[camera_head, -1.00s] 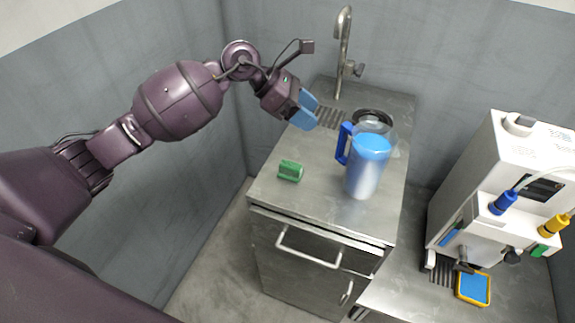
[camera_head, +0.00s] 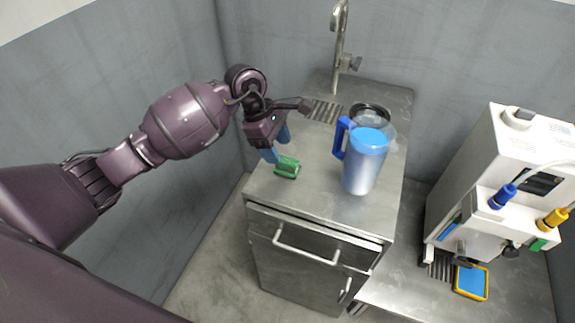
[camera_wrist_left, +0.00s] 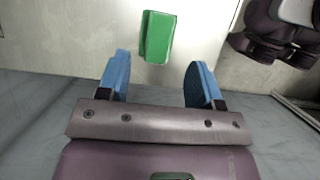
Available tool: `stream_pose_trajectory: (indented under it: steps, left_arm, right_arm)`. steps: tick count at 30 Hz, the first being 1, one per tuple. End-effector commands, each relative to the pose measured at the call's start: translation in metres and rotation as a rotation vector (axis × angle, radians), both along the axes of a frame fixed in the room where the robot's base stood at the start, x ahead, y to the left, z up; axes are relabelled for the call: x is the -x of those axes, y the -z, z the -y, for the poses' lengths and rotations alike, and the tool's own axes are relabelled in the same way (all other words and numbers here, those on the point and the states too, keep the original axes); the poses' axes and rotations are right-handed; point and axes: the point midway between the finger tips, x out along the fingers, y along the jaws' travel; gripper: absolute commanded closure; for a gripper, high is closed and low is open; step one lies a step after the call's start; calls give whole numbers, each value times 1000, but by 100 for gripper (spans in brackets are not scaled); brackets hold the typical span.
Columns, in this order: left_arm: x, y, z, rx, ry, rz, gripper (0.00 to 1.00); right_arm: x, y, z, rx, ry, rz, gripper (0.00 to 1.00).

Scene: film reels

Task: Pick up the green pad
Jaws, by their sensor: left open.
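The green pad (camera_head: 287,168) lies on the metal counter near its front left corner. In the left wrist view the green pad (camera_wrist_left: 158,37) is ahead of the fingertips, roughly between their lines and a little left of centre. My left gripper (camera_head: 277,146) is open, with blue fingers pointing down beside the pad at its back left. In the left wrist view my left gripper (camera_wrist_left: 158,72) has its two blue fingers wide apart with nothing between them. In the head view one fingertip appears close to the pad; I cannot tell if it touches. My right gripper is not seen.
A blue-lidded pitcher (camera_head: 365,162) stands right of the pad, with a clear round container (camera_head: 371,118) behind it. A faucet (camera_head: 339,50) rises at the back. A white machine (camera_head: 500,180) stands at the right, near a blue and yellow pad (camera_head: 471,282).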

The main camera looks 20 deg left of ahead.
Motion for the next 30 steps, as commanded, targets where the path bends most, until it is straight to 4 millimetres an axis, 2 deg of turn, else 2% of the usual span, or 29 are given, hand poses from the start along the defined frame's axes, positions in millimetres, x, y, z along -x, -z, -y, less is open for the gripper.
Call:
stream_pose_trajectory:
  steps: [13, 23, 30]
  left_arm:
    - [-1, 42, 24, 2, -2, -3, 40]
    - [-2, 45, 26, 1, -1, 1, 40]
    - [-2, 45, 26, 1, -1, 1, 77]
  right_arm:
    - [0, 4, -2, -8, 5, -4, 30]
    - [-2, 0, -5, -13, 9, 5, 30]
    - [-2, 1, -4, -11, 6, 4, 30]
